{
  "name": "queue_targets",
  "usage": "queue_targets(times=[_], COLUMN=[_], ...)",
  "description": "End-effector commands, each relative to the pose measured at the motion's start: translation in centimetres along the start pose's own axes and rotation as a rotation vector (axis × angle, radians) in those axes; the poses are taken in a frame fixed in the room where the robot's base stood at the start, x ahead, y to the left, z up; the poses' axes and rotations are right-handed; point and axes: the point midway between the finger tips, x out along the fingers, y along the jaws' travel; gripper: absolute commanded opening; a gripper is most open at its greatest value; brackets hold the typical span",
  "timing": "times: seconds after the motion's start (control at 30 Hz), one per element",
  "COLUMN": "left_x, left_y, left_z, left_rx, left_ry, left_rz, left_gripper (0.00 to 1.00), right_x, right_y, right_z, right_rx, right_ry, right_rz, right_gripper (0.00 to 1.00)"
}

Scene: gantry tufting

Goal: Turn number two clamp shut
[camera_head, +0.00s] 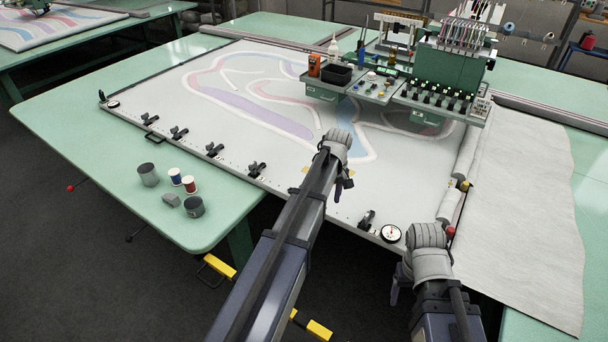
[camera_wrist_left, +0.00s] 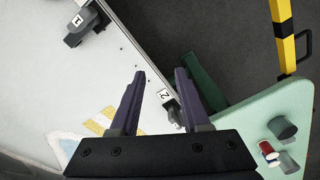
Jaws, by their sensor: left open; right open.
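Several black clamps line the front edge of the white tufting frame (camera_head: 240,110). In the left wrist view, the clamp labelled 2 (camera_wrist_left: 174,113) appears between my left gripper's fingers, close to the right finger and partly hidden by it. The clamp labelled 1 (camera_wrist_left: 84,27) is at the upper left. My left gripper (camera_wrist_left: 159,74) is open and empty, pointing down over the frame edge; it also shows in the head view (camera_head: 339,192). In the head view clamp two seems hidden behind my left arm; one clamp (camera_head: 367,218) shows to its right. My right gripper (camera_head: 396,287) is open near the frame's right front corner.
A round gauge (camera_head: 390,233) sits near the frame's front corner. A grey can (camera_head: 148,174), spools (camera_head: 189,184) and a dark cup (camera_head: 194,206) stand on the green table (camera_head: 70,130). The tufting head (camera_head: 445,65) stands over the frame's far right. Yellow-black bars (camera_head: 219,266) stand low in front.

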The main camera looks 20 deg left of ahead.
Motion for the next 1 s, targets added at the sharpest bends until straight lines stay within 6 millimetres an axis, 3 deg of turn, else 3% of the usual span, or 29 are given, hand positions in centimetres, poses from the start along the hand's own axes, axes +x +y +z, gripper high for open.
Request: queue_targets(times=[0.03, 0.1, 0.2, 0.3, 0.67, 1.0], left_x=[-1.4, -2.1, -2.6, -2.8, -2.1, 1.5], left_y=[0.3, -0.4, -1.3, -2.0, -2.2, -2.1], left_z=[-4.3, -7.9, -11.5, -13.3, -13.7, -13.6], left_rx=[-0.121, -0.266, -0.414, -0.495, -0.521, -0.519], left_ry=[-0.004, -0.009, -0.014, -0.017, -0.017, -0.017], left_rz=[0.007, 0.015, 0.023, 0.027, 0.028, 0.028], left_gripper=[0.46, 0.46, 0.46, 0.46, 0.46, 0.46], right_x=[-1.5, -2.2, -2.8, -3.0, -2.3, 1.3], right_y=[0.1, 0.2, 0.3, 0.3, 0.2, -0.1], right_z=[0.1, 0.1, 0.1, 0.2, 0.1, -0.1], right_rx=[0.0, 0.0, 0.0, 0.0, 0.0, 0.0], right_ry=[0.0, 0.0, 0.0, 0.0, 0.0, 0.0], right_rz=[0.0, 0.0, 0.0, 0.0, 0.0, 0.0], right_gripper=[0.73, 0.73, 0.73, 0.73, 0.73, 0.73])
